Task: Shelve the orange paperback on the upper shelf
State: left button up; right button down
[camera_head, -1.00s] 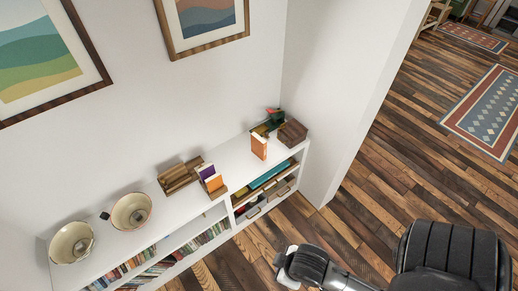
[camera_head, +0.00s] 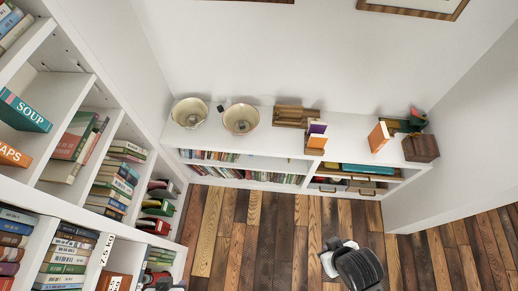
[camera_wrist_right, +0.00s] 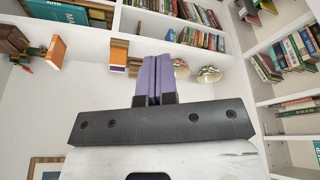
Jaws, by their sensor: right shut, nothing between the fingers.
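An orange paperback (camera_head: 379,136) stands upright on the white top of the low shelf unit, toward its right end. It also shows in the right wrist view (camera_wrist_right: 57,48). Another orange cover (camera_head: 317,142) stands with a purple one in a small wooden holder to its left. My right gripper's purple fingers (camera_wrist_right: 153,80) are shut together and empty, apart from the books. Tall shelves (camera_head: 92,92) with several levels stand at the left.
Two bowls (camera_head: 241,119), a wooden rack (camera_head: 290,117), a wooden box (camera_head: 421,148) and a green-and-red ornament (camera_head: 415,118) stand on the low unit. An orange "MAPS" book (camera_head: 14,154) and a teal "SOUP" book (camera_head: 22,111) lie in the tall shelves.

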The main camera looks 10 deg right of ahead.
jog(key=c, duration=0.7)
grip_release()
jog(key=shift+a, duration=0.1)
